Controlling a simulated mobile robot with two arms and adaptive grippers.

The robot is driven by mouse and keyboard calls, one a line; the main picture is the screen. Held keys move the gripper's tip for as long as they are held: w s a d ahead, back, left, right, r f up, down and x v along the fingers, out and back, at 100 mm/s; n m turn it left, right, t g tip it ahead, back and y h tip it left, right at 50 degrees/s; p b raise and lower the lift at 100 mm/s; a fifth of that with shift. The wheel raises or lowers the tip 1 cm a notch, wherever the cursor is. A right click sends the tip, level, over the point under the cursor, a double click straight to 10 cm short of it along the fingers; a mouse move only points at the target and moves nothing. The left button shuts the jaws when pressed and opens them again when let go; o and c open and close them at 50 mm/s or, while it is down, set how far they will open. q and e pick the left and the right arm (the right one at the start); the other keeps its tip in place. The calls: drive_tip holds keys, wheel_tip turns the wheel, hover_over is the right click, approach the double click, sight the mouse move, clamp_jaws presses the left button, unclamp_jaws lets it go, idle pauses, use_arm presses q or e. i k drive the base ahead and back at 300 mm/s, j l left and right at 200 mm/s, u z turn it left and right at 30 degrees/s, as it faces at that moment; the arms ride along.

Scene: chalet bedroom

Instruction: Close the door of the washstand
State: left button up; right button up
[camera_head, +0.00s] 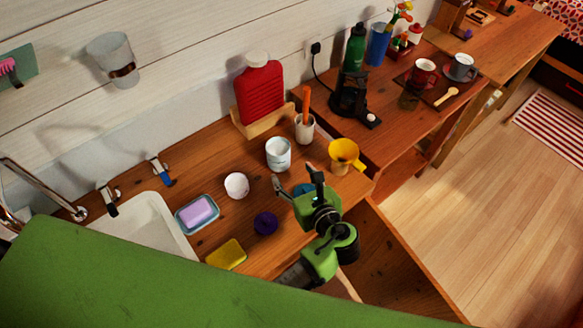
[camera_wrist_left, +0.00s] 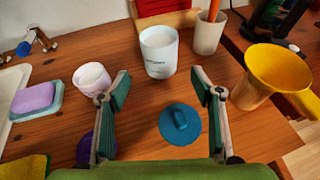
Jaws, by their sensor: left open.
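The washstand (camera_head: 213,165) is a wooden counter with a white sink (camera_head: 150,222) set in at its left. A brown wooden panel (camera_head: 398,262) sticks out from its front right corner in the head view; it looks like the washstand door, standing open. Its lower part is cut off by the frame and a green surface. My left gripper (camera_head: 298,183) is open and empty above the counter's front right part. In the left wrist view its fingers (camera_wrist_left: 161,94) stand wide apart over a teal lid (camera_wrist_left: 180,125). My right gripper is not in view.
The counter holds a yellow funnel (camera_head: 343,152), white cup (camera_head: 278,153), small white pot (camera_head: 237,185), purple lid (camera_head: 265,222), soap dish (camera_head: 197,213) and yellow sponge (camera_head: 226,254). A red bottle (camera_head: 260,92) stands behind. Wooden floor (camera_head: 500,210) to the right is free.

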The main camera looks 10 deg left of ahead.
sight(387, 273)
drive_tip(key=k+l, duration=0.8)
drive_tip(key=l, duration=0.1)
